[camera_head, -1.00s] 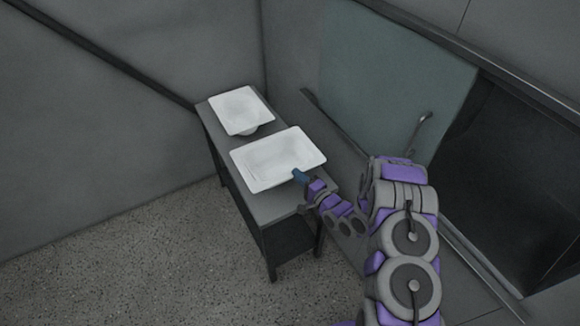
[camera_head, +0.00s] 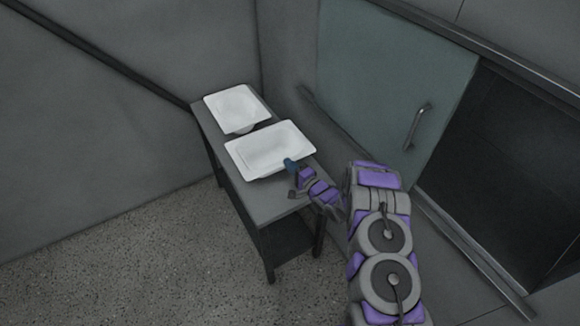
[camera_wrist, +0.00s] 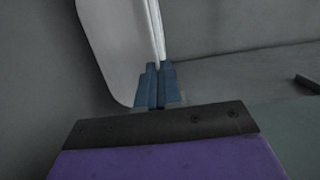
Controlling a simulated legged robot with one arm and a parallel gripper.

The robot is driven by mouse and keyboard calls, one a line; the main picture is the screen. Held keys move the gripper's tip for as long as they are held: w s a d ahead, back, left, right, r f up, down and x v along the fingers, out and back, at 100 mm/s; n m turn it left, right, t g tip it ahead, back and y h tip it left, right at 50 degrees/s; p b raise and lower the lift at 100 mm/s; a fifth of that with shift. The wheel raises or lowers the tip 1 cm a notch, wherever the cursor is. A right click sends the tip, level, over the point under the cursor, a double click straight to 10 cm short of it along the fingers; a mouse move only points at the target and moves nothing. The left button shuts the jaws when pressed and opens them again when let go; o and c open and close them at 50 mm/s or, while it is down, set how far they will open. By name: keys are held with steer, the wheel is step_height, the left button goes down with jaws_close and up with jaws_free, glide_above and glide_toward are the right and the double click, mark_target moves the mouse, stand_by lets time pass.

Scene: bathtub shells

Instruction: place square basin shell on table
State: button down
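A white square basin shell (camera_head: 262,149) with a broad flat rim is over the front part of the dark table (camera_head: 262,207), level or nearly so. I cannot tell whether its underside touches the tabletop. My gripper (camera_head: 290,164) is at its right front rim. In the wrist view, the blue fingers of my gripper (camera_wrist: 157,85) are close together on the edge of the shell (camera_wrist: 118,45), which extends upward from them. My gripper looks shut on this rim. The shell's underside and the table beneath it are hidden in the head view.
A second white basin shell (camera_head: 237,108) sits behind on the far end of the table, close to the held one. Walls stand behind and left. A greenish panel with a handle (camera_head: 417,127) is at the right. Speckled floor (camera_head: 150,260) is open at front left.

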steer(key=shift+a+r, duration=0.1)
steer(key=shift+a, duration=0.2)
steer(key=c, duration=1.7)
jaws_free()
steer(key=shift+a, duration=0.1)
steer(key=o, duration=0.4)
steer(key=shift+d, duration=0.3)
steer(key=p+v, duration=0.2)
steer(key=v, duration=0.8)
steer(key=shift+s+d, duration=0.25)
steer(key=shift+d, duration=0.05)
steer(key=shift+s+d, duration=0.3)
steer(key=shift+s, duration=0.25)
steer(key=shift+w, duration=0.1)
